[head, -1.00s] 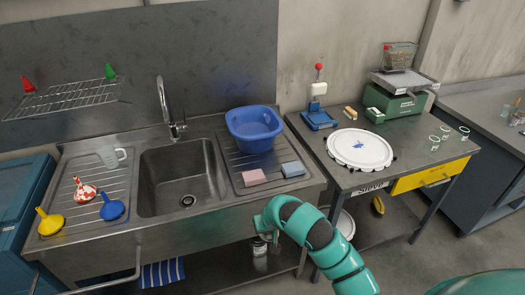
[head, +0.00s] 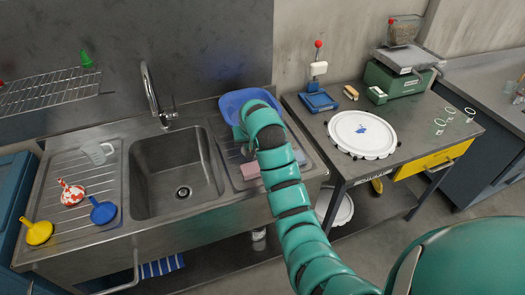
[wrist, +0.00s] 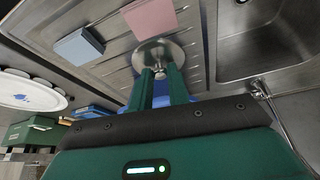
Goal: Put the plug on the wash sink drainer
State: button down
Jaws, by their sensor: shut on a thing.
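The plug (wrist: 158,54) is a round, shiny metal disc in the wrist view. My gripper (wrist: 160,74) is shut on it. It is over the ribbed right-hand drainer (wrist: 112,62) of the wash sink, close to the pink sponge; whether the plug touches the drainer I cannot tell. In the head view my arm hides the plug and most of that drainer (head: 222,148). The sink basin (head: 170,172) is to the left of my gripper and empty, with a drain hole at its bottom.
The blue bowl (head: 236,98) stands at the drainer's back. A pink sponge (head: 250,170) and a blue sponge (wrist: 79,45) lie on the drainer. The tap (head: 152,90) rises behind the basin.

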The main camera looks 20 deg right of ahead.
jog(key=w+d+f+b, duration=0.2)
jog(key=b, duration=0.1)
jog(key=shift+w+d+b, duration=0.2)
jog(key=shift+b, duration=0.2)
jog(key=w+d+f+p, duration=0.4)
jog(key=f+p, duration=0.1)
jog(key=shift+w+d, duration=0.2)
jog(key=shift+w+d+f, duration=0.15)
jog(key=shift+d+f, duration=0.05)
jog(key=shift+f, duration=0.2)
jog(key=shift+w+d+f, duration=0.15)
jog(key=shift+f, duration=0.2)
notch_tip(320, 180, down, 3)
jog(key=shift+r+p, duration=0.1)
jog(key=shift+p, duration=0.7)
